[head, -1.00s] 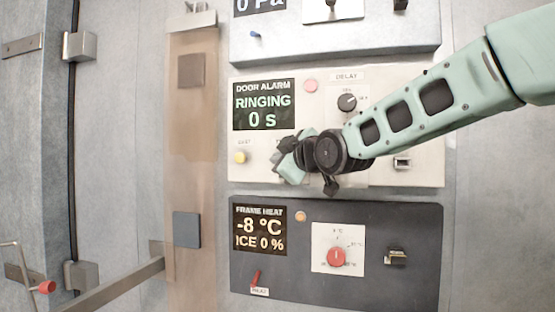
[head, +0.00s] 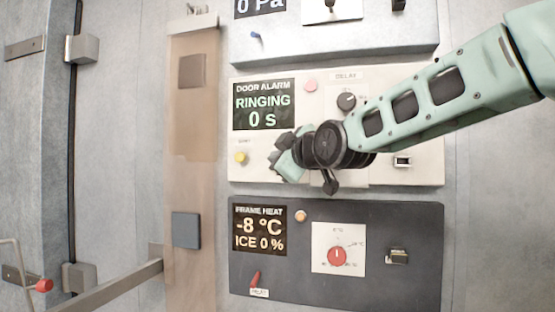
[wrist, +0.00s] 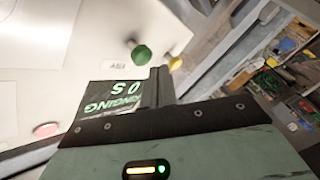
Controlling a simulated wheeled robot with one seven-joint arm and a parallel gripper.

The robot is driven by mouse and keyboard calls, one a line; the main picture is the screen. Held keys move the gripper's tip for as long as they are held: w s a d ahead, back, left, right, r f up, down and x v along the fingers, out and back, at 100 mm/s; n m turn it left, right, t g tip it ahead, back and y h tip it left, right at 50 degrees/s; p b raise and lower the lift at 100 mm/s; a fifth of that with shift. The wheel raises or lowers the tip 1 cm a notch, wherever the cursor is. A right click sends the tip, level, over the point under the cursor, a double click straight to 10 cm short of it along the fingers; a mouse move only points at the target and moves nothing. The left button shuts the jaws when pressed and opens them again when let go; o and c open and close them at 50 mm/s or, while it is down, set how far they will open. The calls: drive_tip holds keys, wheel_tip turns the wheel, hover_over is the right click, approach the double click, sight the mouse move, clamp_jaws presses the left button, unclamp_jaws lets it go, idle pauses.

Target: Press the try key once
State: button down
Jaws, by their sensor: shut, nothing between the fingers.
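The door alarm panel (head: 420,170) is a pale plate with a screen (head: 264,104) reading RINGING 0 s. In the wrist view a green round key (wrist: 141,54) stands on a stem beside a small label (wrist: 116,65), upside down and apparently reading TRY. In the head view my gripper hides this key. A yellow key (head: 240,158) sits left of my gripper, and also shows in the wrist view (wrist: 175,63). My gripper (head: 281,165) is shut and empty in front of the panel. In the wrist view its fingertips (wrist: 158,80) appear close to the green key; I cannot tell whether they touch.
A pink lamp (head: 310,86) and a delay knob (head: 346,101) are above my gripper. The dark frame heat panel (head: 420,285) with a red knob (head: 337,256) lies below. A grey panel (head: 340,55) is above. The wall at right is clear.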

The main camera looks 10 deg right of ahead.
drive_tip(key=s+p, duration=0.1)
drive_tip(key=s+a+p, duration=0.1)
drive_tip(key=s, duration=0.1)
drive_tip(key=s+p, duration=0.1)
drive_tip(key=shift+s+a, duration=0.3)
drive_tip(key=shift+a, duration=0.1)
idle(0.6)
drive_tip(key=s+a+f+m+g+b, duration=0.15)
drive_tip(key=s+f+g, duration=0.35)
drive_tip(key=f, duration=0.6)
drive_tip(key=s+f+m+g+b, duration=0.1)
drive_tip(key=s+f+g+b, duration=0.15)
drive_tip(key=s+f, duration=0.7)
drive_tip(key=s+d+f+m+g+h+b, duration=0.1)
drive_tip(key=s+d+f+m+g+h, duration=0.1)
drive_tip(key=s+f, duration=0.8)
drive_tip(key=s+d+f+m+g+h+b, duration=0.2)
drive_tip(key=s+d+f+g+h, duration=0.2)
drive_tip(key=s+d+f+g, duration=0.2)
drive_tip(key=s+d+f, duration=0.2)
drive_tip(key=s+f, duration=0.2)
drive_tip(key=shift+s+d, duration=0.15)
drive_tip(key=shift+s, duration=0.15)
